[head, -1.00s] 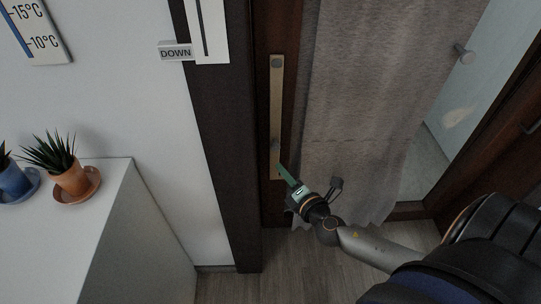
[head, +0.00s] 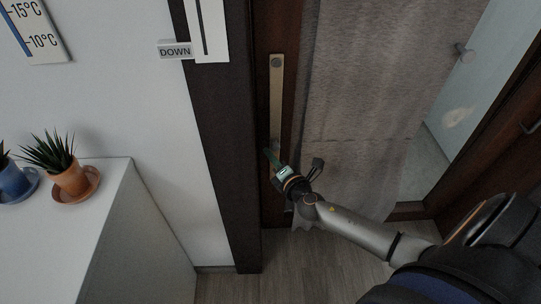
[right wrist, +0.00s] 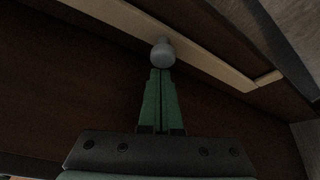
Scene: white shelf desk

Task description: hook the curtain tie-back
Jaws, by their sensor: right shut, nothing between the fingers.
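A beige strip, which looks like the tie-back (head: 276,95), lies along the dark wooden frame left of the curtain (head: 365,100). It has a round grey fixing near its top. In the right wrist view the beige strip (right wrist: 205,52) runs diagonally, with a grey round knob (right wrist: 162,53) at its edge. My right gripper (head: 267,153) has its green fingers together and empty at the strip's lower part. In the wrist view the fingertips (right wrist: 160,73) are just below the knob; I cannot tell whether they touch it. A grey peg (head: 465,53) stands right of the curtain. My left gripper is not in view.
A white cabinet (head: 125,215) with potted plants (head: 68,180) stands at the left. The wooden floor (head: 300,265) in front is clear.

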